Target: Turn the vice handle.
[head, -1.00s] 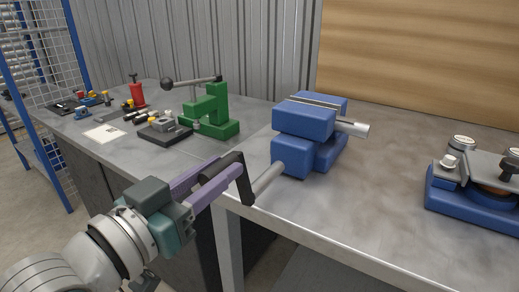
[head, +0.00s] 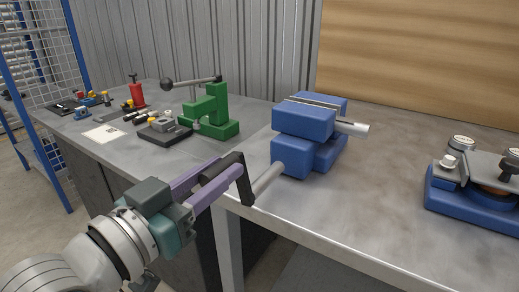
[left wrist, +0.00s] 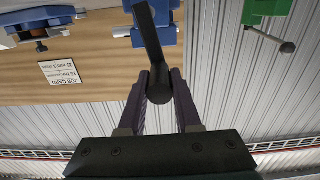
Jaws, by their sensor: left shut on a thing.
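The blue vice (head: 303,121) stands on the workbench near its front edge. A grey screw shaft (head: 268,179) sticks out of its front towards the left. The black vice handle (head: 245,184) is a crank on the end of that shaft. My left gripper (head: 218,178), with purple fingers, is shut on the handle's grip, in front of the bench edge. The left wrist view shows the black handle (left wrist: 151,38) running up from between the two fingers (left wrist: 160,92). Part of the vice (left wrist: 137,34) shows behind it. My right gripper is not in view.
A green press (head: 209,112) with a ball-ended lever stands left of the vice. A blue fixture (head: 458,195) stands at the right. The bench (head: 375,205) between it and the vice is clear.

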